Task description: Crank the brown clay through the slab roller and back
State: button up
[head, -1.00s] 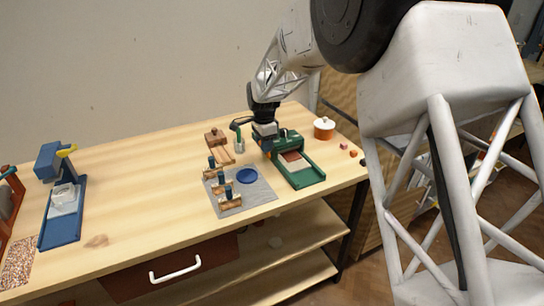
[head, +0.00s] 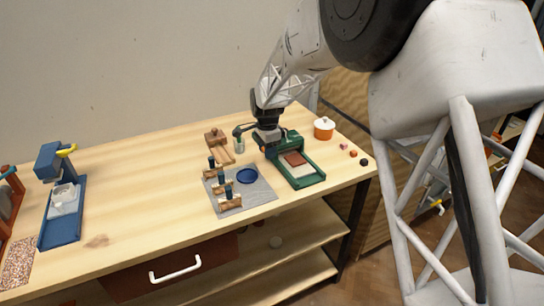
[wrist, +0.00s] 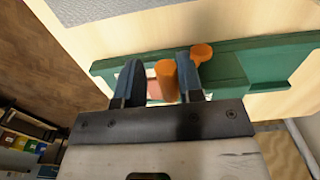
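The green slab roller (head: 308,180) stands near the right end of the workbench, and its long green body (wrist: 265,58) spans the wrist view. A brown clay slab (head: 294,158) lies on its bed, with a paler strip beside it. In the wrist view my gripper (wrist: 163,82) has its two dark fingers apart, with the upright orange crank grip (wrist: 167,82) between them. The grip is close to the right finger, with a gap at the left finger. Another orange knob (wrist: 202,51) shows just beyond the right finger. In the head view my gripper hides the crank.
A grey mat (head: 258,194) holds a blue disc (head: 247,176) and several blue-handled wooden tools (head: 229,199). An orange lidded pot (head: 324,128) and small balls (head: 353,153) are at the right. A blue press (head: 60,225) stands at the left. The bench's middle is clear.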

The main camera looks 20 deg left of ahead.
jog(key=shift+f, duration=0.1)
jog(key=shift+s+d+f, duration=0.65)
jog(key=shift+f, duration=0.1)
jog(key=shift+w+a, duration=0.3)
dwell(0.6)
notch_tip(320, 180, up, 7)
dwell(0.8)
dwell(0.5)
